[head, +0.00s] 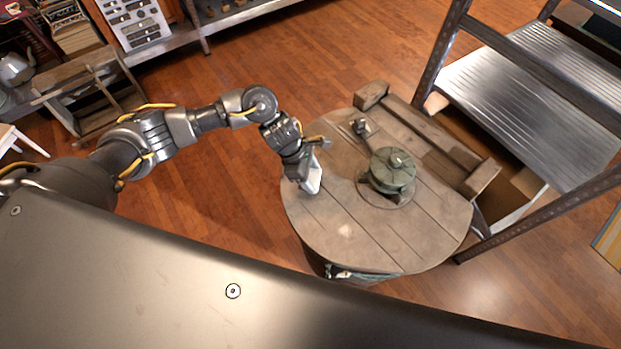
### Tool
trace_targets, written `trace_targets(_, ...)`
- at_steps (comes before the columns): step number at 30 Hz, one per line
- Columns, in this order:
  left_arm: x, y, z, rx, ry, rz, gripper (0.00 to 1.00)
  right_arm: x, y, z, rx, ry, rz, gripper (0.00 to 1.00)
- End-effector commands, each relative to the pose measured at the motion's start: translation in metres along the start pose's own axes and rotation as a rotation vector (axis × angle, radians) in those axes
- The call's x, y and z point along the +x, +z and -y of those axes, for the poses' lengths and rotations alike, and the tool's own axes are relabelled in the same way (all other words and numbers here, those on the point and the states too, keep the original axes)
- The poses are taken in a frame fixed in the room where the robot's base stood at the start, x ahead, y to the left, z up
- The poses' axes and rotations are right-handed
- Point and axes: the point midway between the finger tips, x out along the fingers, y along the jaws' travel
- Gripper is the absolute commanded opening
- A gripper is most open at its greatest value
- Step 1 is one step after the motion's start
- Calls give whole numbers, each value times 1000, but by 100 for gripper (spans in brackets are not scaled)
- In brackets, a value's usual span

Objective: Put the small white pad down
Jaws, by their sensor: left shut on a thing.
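The small white pad (313,180) is in the jaws of my left gripper (307,178), over the left part of a round wooden table (345,232). The gripper points down and is shut on the pad. The pad looks tilted, with its lower end close to the tabletop; I cannot tell whether it touches. My right gripper is not in view.
A green-grey metal device (391,172) stands right of the middle of the tabletop. A wooden bench-like piece (430,137) lies along the table's far right edge. A metal shelf rack (530,95) stands at the right.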

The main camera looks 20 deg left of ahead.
Motion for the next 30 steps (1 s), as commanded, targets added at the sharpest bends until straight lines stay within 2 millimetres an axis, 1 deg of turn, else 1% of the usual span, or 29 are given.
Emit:
trace_targets(3, 6, -7, -4, -4, -2, -3, 29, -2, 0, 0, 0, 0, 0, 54)
trace_targets(6, 19, -12, -3, -5, -3, -3, 29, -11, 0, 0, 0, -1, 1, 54)
trace_targets(10, 30, -16, -4, -2, -1, -1, 29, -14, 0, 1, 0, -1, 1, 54)
trace_targets(18, 33, -17, -4, 1, 1, -1, 29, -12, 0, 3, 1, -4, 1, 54)
trace_targets(22, 36, -19, -4, 1, 1, -1, 29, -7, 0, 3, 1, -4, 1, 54)
trace_targets(23, 34, -18, -4, 1, 1, -1, 66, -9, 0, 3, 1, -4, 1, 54)
trace_targets(27, 34, -18, -4, 0, 1, -1, 84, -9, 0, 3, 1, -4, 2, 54)
trace_targets(30, 34, -18, -4, 0, 1, -1, 84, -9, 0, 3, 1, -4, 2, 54)
